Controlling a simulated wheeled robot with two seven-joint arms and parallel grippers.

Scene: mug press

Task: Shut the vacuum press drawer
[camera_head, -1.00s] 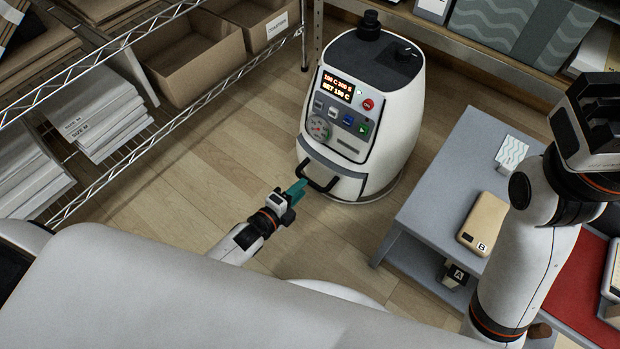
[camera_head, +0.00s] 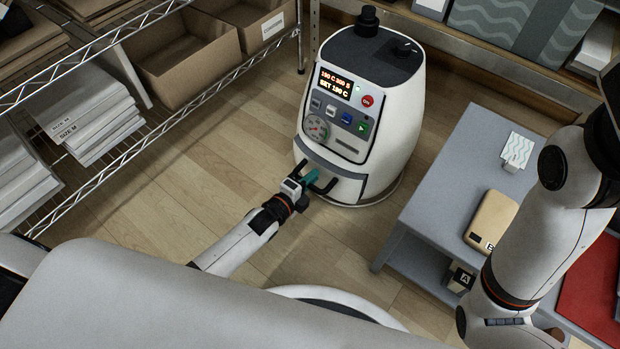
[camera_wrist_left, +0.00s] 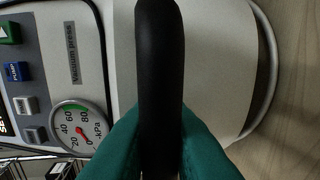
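The vacuum press (camera_head: 372,80) is a white rounded machine with a dark top and a lit control panel. Its drawer (camera_head: 335,180) is low on the front, with a black bar handle (camera_head: 328,187). I cannot tell from here how far the drawer stands out. My left gripper (camera_head: 308,178) has its teal fingers at the handle. In the left wrist view the handle (camera_wrist_left: 160,70) runs between the two teal fingers (camera_wrist_left: 162,150), which lie close against both sides. The gripper looks shut on it. My right arm is at the right edge, its fingers out of view.
A grey table (camera_head: 450,170) stands right of the press, bearing a tan case (camera_head: 490,220) and a patterned card (camera_head: 517,148). A wire shelf (camera_head: 165,125) with boxes and paper stacks is on the left.

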